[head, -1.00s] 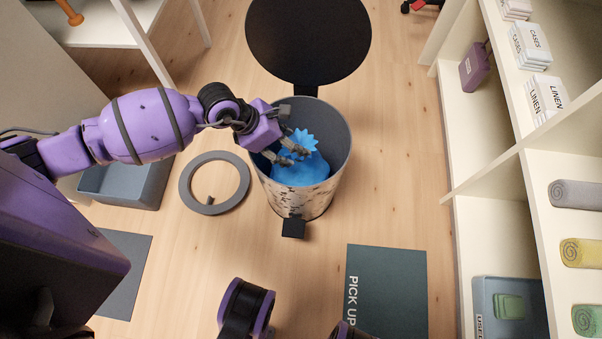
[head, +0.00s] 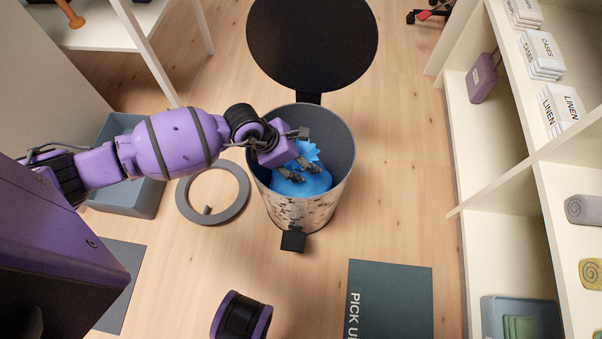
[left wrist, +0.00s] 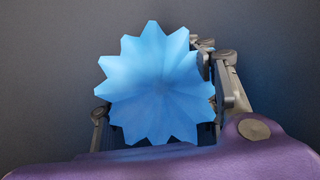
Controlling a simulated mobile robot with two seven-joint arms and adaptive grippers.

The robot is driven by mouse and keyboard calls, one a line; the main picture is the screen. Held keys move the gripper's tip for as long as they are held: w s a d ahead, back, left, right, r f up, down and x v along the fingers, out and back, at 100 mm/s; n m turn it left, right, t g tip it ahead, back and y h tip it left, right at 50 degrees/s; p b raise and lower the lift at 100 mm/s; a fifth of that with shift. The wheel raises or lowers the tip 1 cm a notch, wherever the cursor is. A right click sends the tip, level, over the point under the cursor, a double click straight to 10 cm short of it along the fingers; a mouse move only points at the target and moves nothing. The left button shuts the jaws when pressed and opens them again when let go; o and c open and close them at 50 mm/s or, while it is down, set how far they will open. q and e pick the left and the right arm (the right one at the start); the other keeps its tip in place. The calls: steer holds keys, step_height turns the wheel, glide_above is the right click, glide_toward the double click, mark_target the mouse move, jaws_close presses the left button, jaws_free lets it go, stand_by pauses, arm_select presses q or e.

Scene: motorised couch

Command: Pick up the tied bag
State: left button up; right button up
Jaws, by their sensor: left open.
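The blue tied bag (head: 304,182) sits inside the open bin (head: 300,211), its spiky gathered top facing up. In the left wrist view the bag's pleated top (left wrist: 157,85) fills the middle. My left gripper (head: 303,173) reaches into the bin from the left, fingers open and pointing down around the bag's neck. In the left wrist view one finger shows right of the top and one low on the left; the top hides the neck, so contact cannot be told. My right gripper is not in view.
The bin's round black lid (head: 312,45) stands open behind it, and its pedal (head: 293,241) is in front. A grey ring (head: 182,199) and a blue-grey tub (head: 117,199) lie to the left. A dark "PICK UP" mat (head: 405,300) is at front right. Shelves (head: 505,185) line the right.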

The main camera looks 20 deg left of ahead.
arm_select(q)
jaws_close()
steer(key=shift+r, duration=0.2)
stand_by(0.5)
